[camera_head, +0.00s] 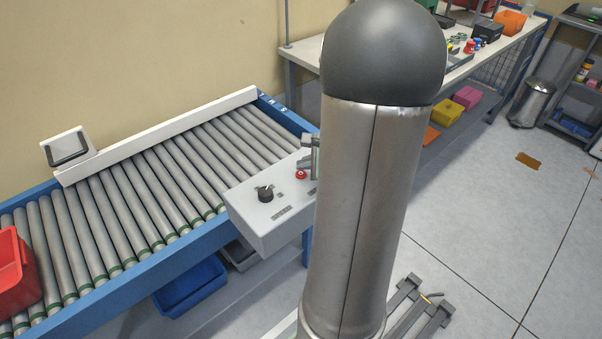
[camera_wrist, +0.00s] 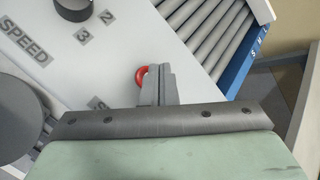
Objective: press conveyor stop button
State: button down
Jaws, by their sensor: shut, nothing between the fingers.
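The red button (camera_head: 300,175) sits on the grey control box (camera_head: 262,232) beside the conveyor. In the wrist view, a red ring of the button (camera_wrist: 139,77) shows just left of my fingertips, and the fingers hide the rest. My gripper (camera_head: 313,160) is shut and empty, with its fingertips close to the button. I cannot tell whether they touch it. In the head view, my arm covers most of the gripper and the box's right end.
A black knob (camera_head: 265,193) stands on the box left of the button. The roller conveyor (camera_head: 150,190) runs behind, with a red crate (camera_head: 14,272) at its left end. A blue bin (camera_head: 190,285) is below. A workbench (camera_head: 310,58) stands behind; open floor lies right.

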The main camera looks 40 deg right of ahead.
aim_at(305, 175)
jog(key=shift+f+b, duration=0.4)
jog(key=shift+b, duration=0.1)
jog(key=shift+f+b, duration=0.4)
jog(key=shift+b, duration=0.05)
dwell(0.5)
jog(key=shift+r, duration=0.1)
jog(key=shift+r+p, duration=0.55)
jog(key=shift+r, duration=0.2)
notch_tip(305, 175, up, 5)
jog(key=p, duration=0.3)
jog(key=shift+p, duration=0.35)
dwell(0.7)
